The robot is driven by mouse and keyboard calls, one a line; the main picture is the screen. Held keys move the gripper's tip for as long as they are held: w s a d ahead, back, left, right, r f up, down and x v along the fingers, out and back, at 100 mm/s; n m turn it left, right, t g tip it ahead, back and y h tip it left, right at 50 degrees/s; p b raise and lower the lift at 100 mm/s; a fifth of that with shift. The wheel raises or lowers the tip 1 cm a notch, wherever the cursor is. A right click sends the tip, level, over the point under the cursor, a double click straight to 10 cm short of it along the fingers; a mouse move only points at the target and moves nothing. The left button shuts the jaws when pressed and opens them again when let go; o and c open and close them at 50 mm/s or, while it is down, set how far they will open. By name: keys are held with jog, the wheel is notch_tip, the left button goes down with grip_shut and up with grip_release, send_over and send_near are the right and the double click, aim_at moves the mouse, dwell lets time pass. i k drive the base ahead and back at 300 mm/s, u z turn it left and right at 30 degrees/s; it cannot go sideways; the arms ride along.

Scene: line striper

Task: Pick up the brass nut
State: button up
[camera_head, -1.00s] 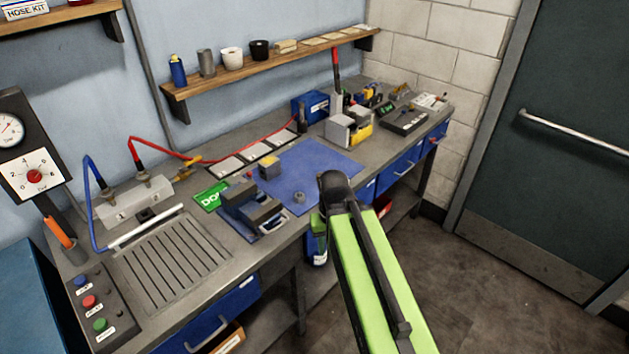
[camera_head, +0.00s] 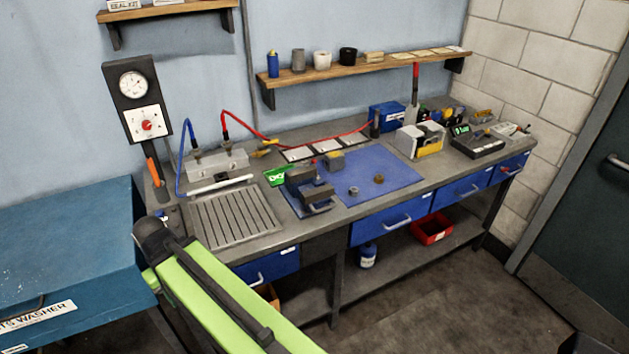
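A small brownish, brass-coloured piece (camera_head: 379,179) lies on the blue mat (camera_head: 395,168) on the workbench; it looks like the brass nut, but it is too small to be sure of its shape. A grey ring-like nut (camera_head: 353,190) lies on the same mat to its left. My green arm link rises from the bottom of the view to a black joint at the lower left, far left of the mat. My gripper's fingers do not show.
A grey vise (camera_head: 309,188) stands left of the small pieces, with a slatted drain (camera_head: 236,216) farther left. A grey and yellow device (camera_head: 420,139) stands behind right. A blue parts washer (camera_head: 65,240) fills the left. The floor before the bench is open.

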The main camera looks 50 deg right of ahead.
aim_at(379, 178)
jog(key=z, duration=0.1)
jog(key=k, duration=0.1)
jog(key=u, duration=2.35)
jog(key=k, duration=2.05)
jog(key=z, duration=1.25)
jog(key=i, duration=1)
jog(key=z, duration=0.05)
